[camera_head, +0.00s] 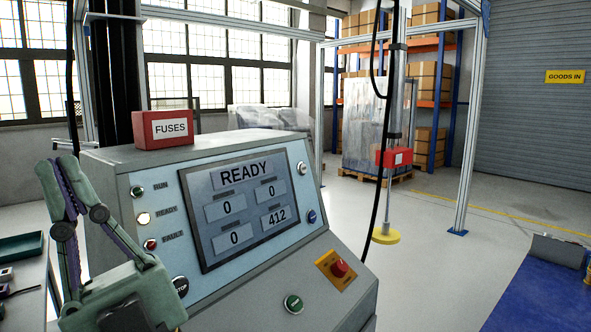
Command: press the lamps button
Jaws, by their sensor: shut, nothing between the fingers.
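The grey console (115,163) stands in front of me with a lit screen (232,230) reading READY. Right of the screen are a small white button (302,168) and a blue button (311,216); their labels are too small to read, so I cannot tell which one is for the lamps. On the left of the panel are a green RUN lamp (137,191), a white READY lamp (143,218) and a red FAULT lamp (150,244). My gripper (56,165) is shut and empty, fingers pointing up, at the console's left end, apart from the buttons.
A black STOP button (180,286), a green button (293,304) and a red emergency button (339,268) sit low on the console. A red FUSES box (165,129) stands on top. A hanging cable (377,190) passes behind the console's right side. Open floor lies beyond.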

